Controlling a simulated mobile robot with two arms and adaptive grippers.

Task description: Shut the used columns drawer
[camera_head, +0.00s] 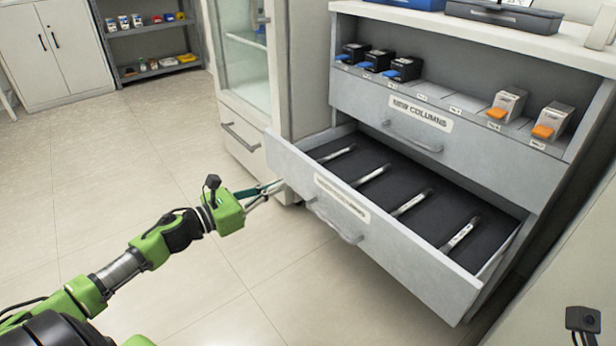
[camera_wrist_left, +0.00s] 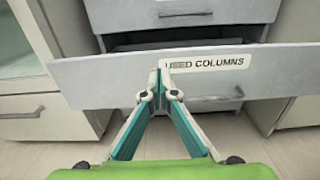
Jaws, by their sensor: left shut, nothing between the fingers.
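The used columns drawer (camera_head: 420,272) is pulled well out of the cabinet, with several thin white columns (camera_head: 411,202) lying on its dark lining. Its grey front has a bar handle (camera_head: 335,226) and a label (camera_head: 343,197). In the left wrist view the drawer front (camera_wrist_left: 100,85) spans the picture, and the label (camera_wrist_left: 210,63) reads "USED COLUMNS", its left end partly covered by my fingers. My left gripper (camera_head: 281,184) is shut and empty, its tips at the drawer front near the label. I cannot tell whether they touch it. My right gripper is not in view.
The new columns drawer (camera_head: 430,140) above is shut. Boxes with blue and orange fronts (camera_head: 508,104) stand on the shelf over it. A glass-door cabinet (camera_head: 243,60) stands left of the drawer. The tiled floor (camera_head: 110,180) in front is clear.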

